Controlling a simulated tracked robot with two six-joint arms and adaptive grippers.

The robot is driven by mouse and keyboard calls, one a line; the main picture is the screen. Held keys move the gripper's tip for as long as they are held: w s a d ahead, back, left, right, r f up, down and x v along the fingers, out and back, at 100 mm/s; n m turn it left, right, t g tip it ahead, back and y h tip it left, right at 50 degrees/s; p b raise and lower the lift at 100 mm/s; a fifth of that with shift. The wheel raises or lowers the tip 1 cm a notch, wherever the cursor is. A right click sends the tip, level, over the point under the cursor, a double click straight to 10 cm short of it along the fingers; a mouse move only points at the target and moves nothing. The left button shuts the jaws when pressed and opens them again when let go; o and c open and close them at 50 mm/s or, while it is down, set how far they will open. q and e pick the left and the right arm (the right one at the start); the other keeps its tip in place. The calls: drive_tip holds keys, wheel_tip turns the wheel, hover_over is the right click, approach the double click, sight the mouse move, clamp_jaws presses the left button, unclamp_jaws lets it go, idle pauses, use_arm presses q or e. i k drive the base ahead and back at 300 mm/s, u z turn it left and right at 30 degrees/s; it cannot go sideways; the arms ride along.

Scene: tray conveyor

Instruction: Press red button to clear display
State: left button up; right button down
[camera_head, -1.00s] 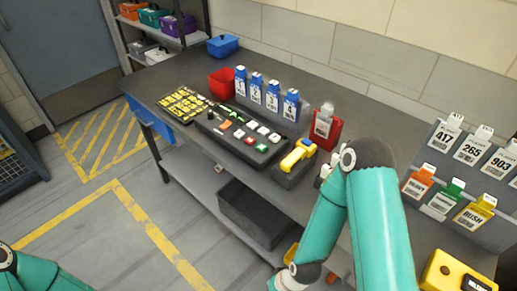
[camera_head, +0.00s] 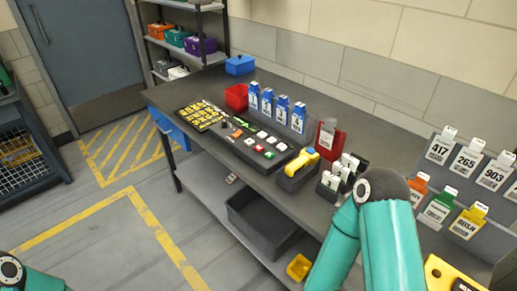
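A dark control panel (camera_head: 234,133) lies on the workbench, with rows of small white, red and green buttons. Nothing touches the panel. My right arm comes up from the bottom, right of the panel, with its gripper out of view. Only a bit of my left arm shows in the bottom left corner, and its gripper is out of view. I cannot make out a display.
A yellow handheld device (camera_head: 302,161) stands in a dark holder right of the panel. Blue tags (camera_head: 282,109), a red bin (camera_head: 236,98) and a red tagged item (camera_head: 327,138) stand behind. The dark workbench (camera_head: 340,116) has a lower shelf with a black bin (camera_head: 262,224).

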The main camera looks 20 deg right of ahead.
sight(258, 148)
drive_tip(key=u, duration=0.45)
drive_tip(key=i, duration=0.2)
drive_tip(key=z, duration=2.15)
drive_tip(key=k, duration=0.85)
drive_tip(key=u, duration=1)
drive_tip(key=k, duration=0.5)
drive_tip(key=u, duration=0.6)
drive_tip(key=i, duration=1.9)
drive_tip(key=z, duration=0.85)
